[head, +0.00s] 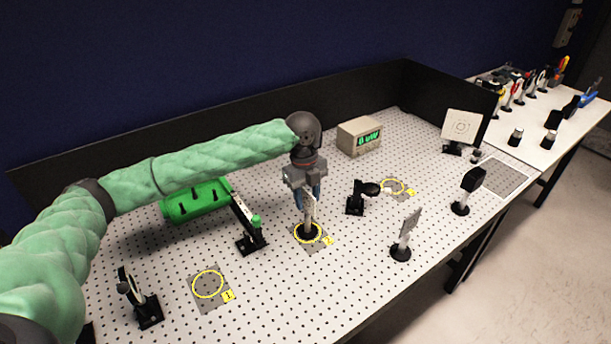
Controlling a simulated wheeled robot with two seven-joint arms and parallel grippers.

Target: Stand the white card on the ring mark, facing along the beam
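A pale, narrow upright piece (309,211), which looks like the white card seen nearly edge-on, stands on a round black base. The base is inside the yellow ring mark labelled 2 (297,238). My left gripper (309,198) points down over the piece, with a blue finger on either side of its upper part. I cannot tell whether the fingers press on it. Ring mark 1 (208,284) at the front left and ring mark 3 (392,187) at the right are also on the board. My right gripper is not in view.
A green cylinder (194,206) lies behind a black-based mount (250,240). Another mount (146,308) stands front left. A black mount (356,198), grey plate on a stand (408,230) and dark paddle (467,190) stand right. A display box (359,136) and target screen (462,125) are farther back.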

